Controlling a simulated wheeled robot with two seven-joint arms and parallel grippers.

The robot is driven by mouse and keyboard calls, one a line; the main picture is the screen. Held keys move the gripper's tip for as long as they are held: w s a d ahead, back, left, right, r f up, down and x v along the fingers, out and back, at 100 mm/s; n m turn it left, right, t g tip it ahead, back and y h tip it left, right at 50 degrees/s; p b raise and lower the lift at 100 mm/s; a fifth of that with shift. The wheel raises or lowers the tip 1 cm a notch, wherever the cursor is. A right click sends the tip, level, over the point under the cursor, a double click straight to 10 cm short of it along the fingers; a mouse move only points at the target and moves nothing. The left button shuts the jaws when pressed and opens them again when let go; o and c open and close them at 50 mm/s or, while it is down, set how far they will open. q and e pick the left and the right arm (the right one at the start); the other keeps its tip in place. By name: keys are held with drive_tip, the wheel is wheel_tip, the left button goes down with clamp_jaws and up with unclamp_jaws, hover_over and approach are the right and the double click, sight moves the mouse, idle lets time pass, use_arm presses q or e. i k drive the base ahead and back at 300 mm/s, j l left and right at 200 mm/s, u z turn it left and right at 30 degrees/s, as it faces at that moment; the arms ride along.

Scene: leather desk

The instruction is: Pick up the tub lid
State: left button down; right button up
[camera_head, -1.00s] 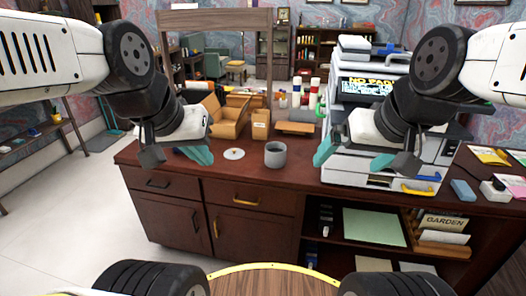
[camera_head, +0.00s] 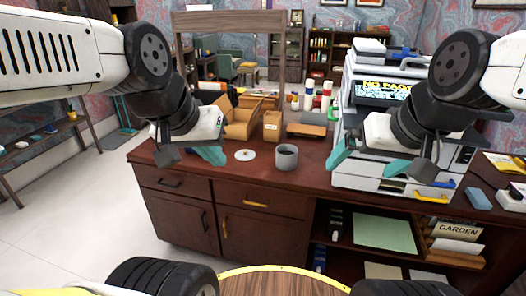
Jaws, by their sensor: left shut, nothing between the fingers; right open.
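The tub lid (camera_head: 245,155) is a small white disc with a dark spot at its middle, lying flat on the desk near its front edge. A grey open tub (camera_head: 287,157) stands upright just right of it. My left gripper (camera_head: 209,155) has teal finger pads and is shut and empty, to the left of the lid and apart from it. My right gripper (camera_head: 367,163) is open and empty, to the right of the tub, in front of the printer. Neither gripper touches the lid, which is fully visible.
A cardboard box (camera_head: 241,118) and a smaller carton (camera_head: 272,126) stand behind the lid. A large printer (camera_head: 380,91) is behind my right gripper. A wooden frame (camera_head: 229,19) rises at the back. Bare dark desktop (camera_head: 315,177) lies right of the tub.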

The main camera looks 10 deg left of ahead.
sight(244, 155)
drive_tip(key=i+j+z, duration=0.1)
drive_tip(key=i+j, duration=0.2)
drive_tip(key=i, duration=0.25)
drive_tip(key=i+j+z, duration=0.15)
drive_tip(key=i+j, duration=0.25)
drive_tip(key=i, duration=0.15)
